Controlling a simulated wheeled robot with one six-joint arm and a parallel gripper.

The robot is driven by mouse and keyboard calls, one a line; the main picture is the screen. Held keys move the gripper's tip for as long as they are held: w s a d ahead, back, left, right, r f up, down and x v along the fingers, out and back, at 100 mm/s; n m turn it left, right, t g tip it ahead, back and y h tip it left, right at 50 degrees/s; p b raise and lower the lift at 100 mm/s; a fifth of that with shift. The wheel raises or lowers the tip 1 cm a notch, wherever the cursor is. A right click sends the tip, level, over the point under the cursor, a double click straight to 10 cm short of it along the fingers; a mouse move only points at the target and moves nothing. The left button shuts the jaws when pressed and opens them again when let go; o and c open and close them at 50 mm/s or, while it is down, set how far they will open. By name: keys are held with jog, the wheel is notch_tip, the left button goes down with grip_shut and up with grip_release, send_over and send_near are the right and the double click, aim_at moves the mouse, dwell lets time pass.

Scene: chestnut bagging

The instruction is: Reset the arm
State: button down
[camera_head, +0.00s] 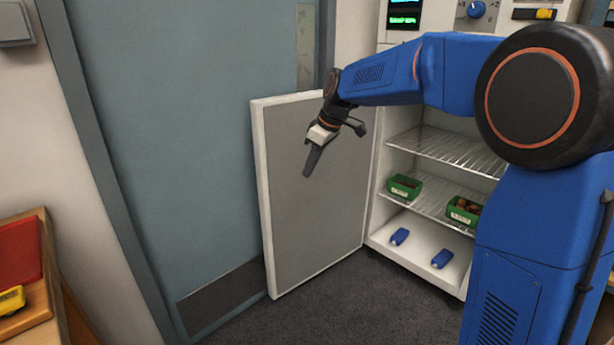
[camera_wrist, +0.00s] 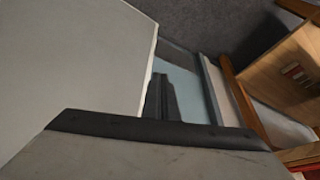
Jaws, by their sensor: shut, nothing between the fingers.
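My blue arm reaches leftward across the upper right of the head view. My gripper (camera_head: 308,172) points down and to the left, in front of the grey inner face of the open cabinet door (camera_head: 300,225). Its fingers are together with nothing between them. In the wrist view the dark fingers (camera_wrist: 160,98) show beside the pale door panel (camera_wrist: 75,60). Whether the gripper touches the door cannot be told.
The open cabinet has wire shelves (camera_head: 450,152) with two green containers (camera_head: 404,187) holding brown contents. Two blue objects (camera_head: 399,236) lie on its floor. A blue-grey room door (camera_head: 170,150) stands behind. A wooden surface (camera_head: 40,300) with a red item is at lower left. Dark floor (camera_head: 350,310) is clear.

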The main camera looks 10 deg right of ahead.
jog(key=s+d+r+m+t+h, duration=0.1)
jog(key=s+d+m, duration=0.3)
jog(key=s, duration=0.6)
jog(key=s+d+m+h, duration=0.1)
jog(key=s+d, duration=0.5)
jog(key=s, duration=0.5)
jog(key=s+d+f+m, duration=0.3)
jog(key=s+f, duration=0.1)
jog(key=s, duration=0.6)
jog(key=s+d+f+m+t+h, duration=0.1)
jog(key=s+d+f+m, duration=0.2)
jog(key=s, duration=0.7)
notch_tip(320, 180, down, 2)
jog(key=shift+d+f+h, duration=0.2)
jog(key=shift+d+h, duration=0.1)
jog(key=shift+d, duration=0.3)
